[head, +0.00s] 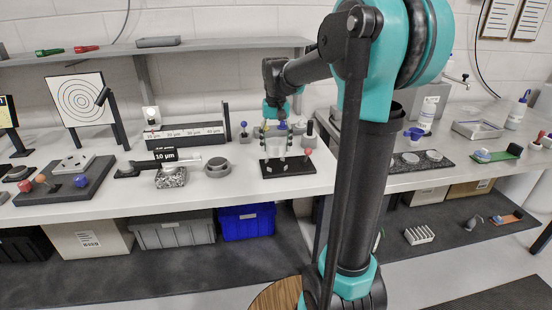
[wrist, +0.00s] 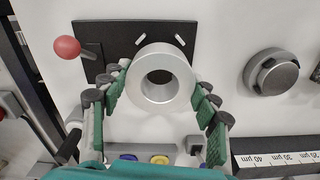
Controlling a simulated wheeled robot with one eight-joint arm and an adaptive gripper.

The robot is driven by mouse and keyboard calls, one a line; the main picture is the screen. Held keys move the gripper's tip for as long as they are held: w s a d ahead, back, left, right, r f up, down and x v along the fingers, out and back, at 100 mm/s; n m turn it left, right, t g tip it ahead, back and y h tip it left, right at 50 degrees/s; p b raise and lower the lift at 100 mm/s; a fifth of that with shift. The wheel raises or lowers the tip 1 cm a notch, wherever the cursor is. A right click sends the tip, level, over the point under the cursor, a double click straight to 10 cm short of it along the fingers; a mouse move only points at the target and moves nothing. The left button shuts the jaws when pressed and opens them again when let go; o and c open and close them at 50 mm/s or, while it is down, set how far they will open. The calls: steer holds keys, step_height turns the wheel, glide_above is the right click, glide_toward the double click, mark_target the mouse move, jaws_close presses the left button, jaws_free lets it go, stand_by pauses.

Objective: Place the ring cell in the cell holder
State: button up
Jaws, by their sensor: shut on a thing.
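The ring cell (wrist: 178,62) is a thick silver ring with an open centre, seen almost face-on in the wrist view. My gripper (wrist: 160,88) is shut on it, with the green finger pads on its left and right sides. A black plate (wrist: 90,35) with two short white pegs and a red-ball lever lies beyond the ring; it looks like the cell holder. The ring hides part of it, and I cannot tell the gap between them. In the head view my gripper (head: 276,142) is over this black plate (head: 288,168); the ring is hard to make out there.
A grey round part (wrist: 276,72) with dark notches sits beside the plate; it also shows in the head view (head: 217,168). A long box with µm labels (head: 185,135) stands behind on the bench. Blue and red knobs (head: 310,130) stand near my gripper. White bench (head: 240,185) is clear in front.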

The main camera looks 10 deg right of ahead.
mark_target(276, 166)
steer(key=shift+f, duration=2.75)
steer(key=o, duration=1.4)
steer(key=shift+f, duration=0.1)
steer(key=shift+c, duration=0.2)
step_height(276, 166, up, 12)
